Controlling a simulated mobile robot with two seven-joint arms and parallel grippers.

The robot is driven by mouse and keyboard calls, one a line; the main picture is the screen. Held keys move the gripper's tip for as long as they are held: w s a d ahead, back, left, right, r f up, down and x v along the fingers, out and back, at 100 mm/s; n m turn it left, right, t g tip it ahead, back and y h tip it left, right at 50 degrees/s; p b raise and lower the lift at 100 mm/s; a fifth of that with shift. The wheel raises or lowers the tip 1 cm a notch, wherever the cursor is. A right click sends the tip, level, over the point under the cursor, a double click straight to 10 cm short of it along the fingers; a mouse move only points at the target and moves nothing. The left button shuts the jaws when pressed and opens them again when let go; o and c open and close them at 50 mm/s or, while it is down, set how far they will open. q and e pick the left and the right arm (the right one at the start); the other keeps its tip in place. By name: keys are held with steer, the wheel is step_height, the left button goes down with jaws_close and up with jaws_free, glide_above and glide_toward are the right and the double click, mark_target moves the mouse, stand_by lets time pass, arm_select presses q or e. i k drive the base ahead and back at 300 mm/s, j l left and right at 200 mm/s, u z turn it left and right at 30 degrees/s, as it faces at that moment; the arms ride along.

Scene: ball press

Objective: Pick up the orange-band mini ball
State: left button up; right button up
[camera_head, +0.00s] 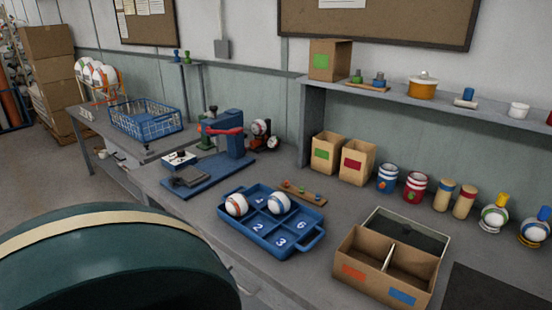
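A white mini ball with an orange-red band (236,204) sits in the left back compartment of the blue tray (284,252) on the bench. A second mini ball with a blue band (279,203) sits in the compartment to its right. The front compartments show white numbers and hold no ball. Neither of my grippers is in view.
A blue press with a red handle (222,130) stands left of the tray. A divided cardboard box (384,275) stands to its right. Paper bags, striped cups and banded balls on stands (495,217) line the back. A large dark green rounded shape fills the lower left.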

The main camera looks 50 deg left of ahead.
mark_target(237, 205)
steer(key=u, duration=0.5)
steer(key=j+u, duration=0.1)
steer(key=u, duration=0.85)
steer(key=i+u, duration=0.1)
steer(key=u, duration=0.4)
steer(key=z, duration=0.4)
steer(key=j+z, duration=0.1)
steer(key=z, duration=0.3)
steer(key=j+z, duration=0.1)
steer(key=z, duration=0.25)
steer(key=j+z, duration=0.1)
steer(key=z, duration=0.3)
steer(key=j+z, duration=0.5)
steer(key=k+j+z, duration=0.1)
steer(key=j+z, duration=0.4)
steer(key=k+j+z, duration=0.25)
steer(key=j, duration=0.15)
steer(key=k+j+z, duration=0.25)
steer(key=k+j, duration=0.05)
steer(key=j, duration=0.1)
